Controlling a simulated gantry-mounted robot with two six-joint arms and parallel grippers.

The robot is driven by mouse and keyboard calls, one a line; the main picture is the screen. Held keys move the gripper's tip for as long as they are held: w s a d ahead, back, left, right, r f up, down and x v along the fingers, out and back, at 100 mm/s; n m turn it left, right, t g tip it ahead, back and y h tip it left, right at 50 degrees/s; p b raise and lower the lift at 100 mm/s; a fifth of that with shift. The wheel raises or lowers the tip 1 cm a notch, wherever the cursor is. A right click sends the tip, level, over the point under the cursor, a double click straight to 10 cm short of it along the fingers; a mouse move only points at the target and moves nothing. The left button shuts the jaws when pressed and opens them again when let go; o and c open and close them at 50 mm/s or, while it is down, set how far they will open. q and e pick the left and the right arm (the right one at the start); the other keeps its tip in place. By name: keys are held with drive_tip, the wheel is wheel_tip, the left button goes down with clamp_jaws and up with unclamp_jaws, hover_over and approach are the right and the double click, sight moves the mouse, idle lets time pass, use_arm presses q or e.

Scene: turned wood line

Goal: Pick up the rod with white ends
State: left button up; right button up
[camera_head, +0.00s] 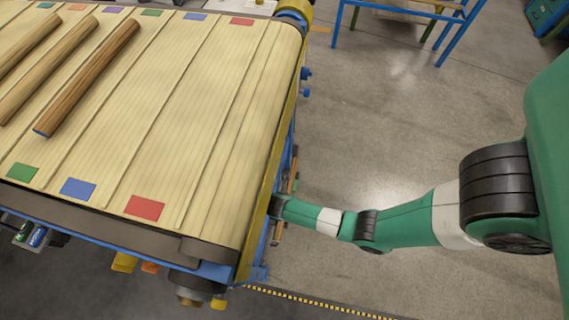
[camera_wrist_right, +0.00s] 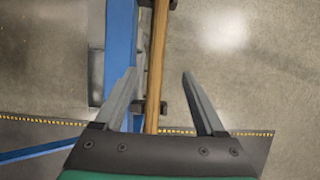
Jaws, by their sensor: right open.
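A brown wooden rod (camera_wrist_right: 157,45) runs up the middle of the right wrist view, held in dark brackets beside a blue frame. Its ends are out of sight or hidden, so I cannot tell their colour. My right gripper (camera_wrist_right: 159,75) is open, one finger on each side of this rod, with gaps on both sides. In the head view the right arm reaches to the conveyor's right side, where its gripper is mostly hidden. Three wooden rods lie on the conveyor: a darker one (camera_head: 88,75) with a blue near end, and two lighter ones (camera_head: 48,75) (camera_head: 25,45). I see no white ends.
The slatted conveyor (camera_head: 205,110) has coloured patches along its edges and is bare on its right part. Its yellow side rail (camera_head: 266,178) stands close to my right arm. A blue-legged table (camera_head: 400,8) stands at the back. Open floor lies to the right.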

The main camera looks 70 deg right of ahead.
drive_tip(key=x, duration=0.1)
drive_tip(key=b+x, duration=0.2)
drive_tip(key=x, duration=0.1)
drive_tip(key=shift+w+f, duration=0.15)
drive_tip(key=shift+w, duration=0.2)
drive_tip(key=shift+s+d+f+b, duration=0.1)
drive_tip(key=shift+f+b, duration=0.15)
drive_tip(key=shift+b, duration=0.1)
drive_tip(key=shift+s+r, duration=0.1)
drive_tip(key=b+x, duration=0.4)
drive_tip(key=x, duration=0.1)
drive_tip(key=shift+f+b, duration=0.25)
drive_tip(key=shift+b, duration=0.1)
use_arm(q)
wheel_tip(320, 180, down, 8)
drive_tip(key=shift+w, duration=0.15)
use_arm(e)
drive_tip(key=shift+r, duration=0.15)
drive_tip(key=shift+c, duration=0.4)
clamp_jaws()
